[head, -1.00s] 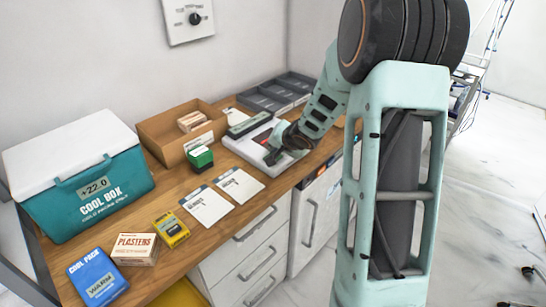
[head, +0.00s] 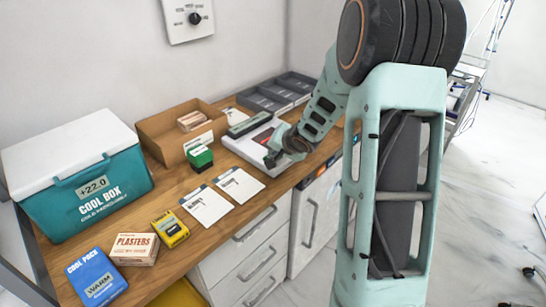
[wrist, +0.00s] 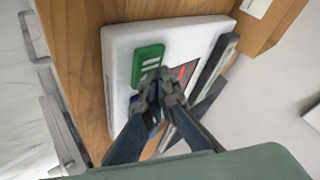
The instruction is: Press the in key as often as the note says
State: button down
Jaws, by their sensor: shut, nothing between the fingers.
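A white device (head: 240,147) lies on the wooden counter below my gripper (head: 272,160). The wrist view shows its white casing (wrist: 120,50), a green key (wrist: 148,65) with pale marks, and a dark display (wrist: 182,75) with red digits, partly covered. My gripper (wrist: 157,84) is shut and empty, with its tips close to the near edge of the green key. I cannot tell whether they touch it. Something blue shows behind the fingers. The key's lettering and the digits are unreadable. Two white printed cards (head: 207,206) (head: 239,185) lie left of the device; their small text is unreadable.
A cool box (head: 90,185), cool pack (head: 95,276), plasters box (head: 134,249) and yellow box (head: 170,229) stand at left. A green box (head: 200,158), cardboard tray (head: 165,135) and grey bins (head: 275,95) stand near the device. A dial (head: 195,18) is on the wall.

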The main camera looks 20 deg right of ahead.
jog(key=shift+f, duration=0.35)
jog(key=shift+r, duration=0.1)
dwell(0.4)
jog(key=shift+r+p, duration=0.9)
jog(key=shift+p, duration=0.05)
notch_tip(320, 180, up, 5)
jog(key=p, duration=0.5)
jog(key=shift+r+p, duration=0.1)
jog(key=shift+p, duration=0.25)
dwell(1.3)
